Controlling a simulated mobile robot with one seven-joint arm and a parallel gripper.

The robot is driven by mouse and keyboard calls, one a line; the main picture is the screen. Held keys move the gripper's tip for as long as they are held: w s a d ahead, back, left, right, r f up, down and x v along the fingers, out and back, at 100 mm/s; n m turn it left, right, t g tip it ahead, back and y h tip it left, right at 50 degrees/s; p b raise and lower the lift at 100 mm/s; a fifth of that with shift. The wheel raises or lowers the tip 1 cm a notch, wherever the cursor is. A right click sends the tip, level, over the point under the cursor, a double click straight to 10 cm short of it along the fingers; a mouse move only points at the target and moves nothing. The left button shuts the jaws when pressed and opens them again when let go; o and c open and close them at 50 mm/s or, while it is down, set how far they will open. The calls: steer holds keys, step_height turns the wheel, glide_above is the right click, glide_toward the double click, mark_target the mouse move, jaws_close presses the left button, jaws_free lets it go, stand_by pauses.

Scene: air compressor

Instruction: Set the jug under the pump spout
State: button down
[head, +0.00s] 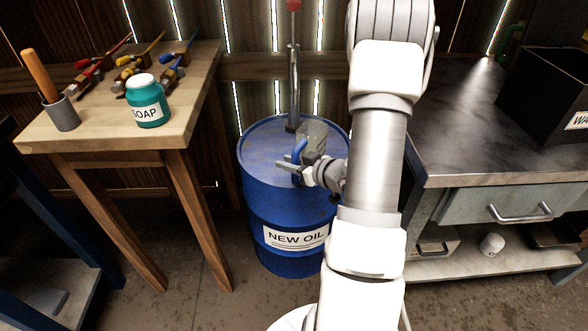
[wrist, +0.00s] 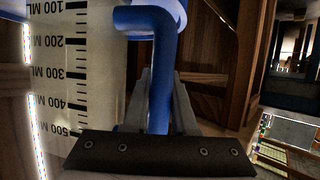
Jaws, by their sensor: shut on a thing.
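The jug (head: 313,135) is clear with a blue handle (head: 300,152). In the head view it is over the top of the blue oil drum, close to the foot of the pump. My gripper (head: 290,168) is shut on the handle. The wrist view shows the handle (wrist: 163,75) between the fingers and the jug's marked wall (wrist: 75,80) at the left. The pump (head: 294,80) is a thin metal column with a red top, standing on the drum. I cannot make out its spout, nor whether the jug touches the drum lid.
The blue drum (head: 262,215) is labelled NEW OIL. At left, a wooden table (head: 100,135) bears a soap jar (head: 147,103), a grey cup (head: 62,115) and several tools. At right stands a metal workbench (head: 450,130) with a black box (head: 550,90). My arm covers the space between.

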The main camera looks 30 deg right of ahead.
steer(key=w, duration=0.8)
steer(key=shift+w+d, duration=0.35)
steer(key=shift+w, duration=0.05)
steer(key=shift+f, duration=0.6)
stand_by(0.5)
steer(key=c, duration=0.6)
jaws_free()
steer(key=shift+c, duration=0.2)
steer(key=shift+s, duration=0.15)
steer(key=p+v, duration=0.4)
steer(key=v, duration=1.3)
steer(key=shift+p, duration=0.35)
steer(key=shift+r, duration=0.25)
